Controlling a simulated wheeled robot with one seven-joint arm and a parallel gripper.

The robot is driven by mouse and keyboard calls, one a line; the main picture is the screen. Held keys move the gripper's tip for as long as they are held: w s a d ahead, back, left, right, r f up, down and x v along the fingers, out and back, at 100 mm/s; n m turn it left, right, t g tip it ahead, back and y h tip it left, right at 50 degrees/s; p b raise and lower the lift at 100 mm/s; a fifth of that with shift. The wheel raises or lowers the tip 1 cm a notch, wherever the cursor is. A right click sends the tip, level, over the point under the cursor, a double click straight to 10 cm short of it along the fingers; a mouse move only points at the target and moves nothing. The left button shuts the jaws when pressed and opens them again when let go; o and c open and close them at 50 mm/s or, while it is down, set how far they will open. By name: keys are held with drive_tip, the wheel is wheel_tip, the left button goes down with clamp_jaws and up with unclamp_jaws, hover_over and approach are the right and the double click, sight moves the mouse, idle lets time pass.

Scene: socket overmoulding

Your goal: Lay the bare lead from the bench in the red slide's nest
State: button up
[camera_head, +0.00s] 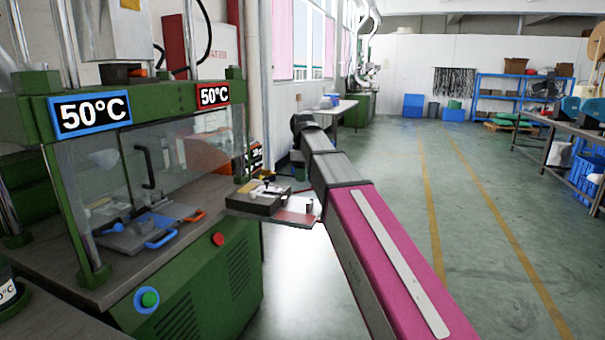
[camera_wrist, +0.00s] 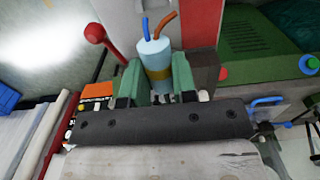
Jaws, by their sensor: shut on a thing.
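In the wrist view, my gripper (camera_wrist: 155,75) is shut, its two green fingers pressing on either side of a lead (camera_wrist: 155,50). The lead shows as a pale blue cylinder with a yellow-brown band, with one blue and one orange wire standing out of its top. In the head view, the red slide's orange-red handle (camera_head: 194,214) lies inside the green press, behind the clear guard. A blue handle (camera_head: 160,239) is to its left and nearer. The slide's nest is too small to make out. In the head view, my gripper and the lead cannot be made out.
The green press (camera_head: 205,270) fills the left, with a red button (camera_head: 218,239) and a green button (camera_head: 149,299). A small shelf (camera_head: 297,212) with a dark block (camera_head: 256,200) stands beside it. The wrist view shows a red-knobbed lever (camera_wrist: 94,33) near my left finger.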

drive_tip(key=shift+f, duration=3.75)
drive_tip(key=o, duration=1)
wheel_tip(320, 180, up, 11)
drive_tip(key=shift+f, duration=0.1)
drive_tip(key=shift+s, duration=0.1)
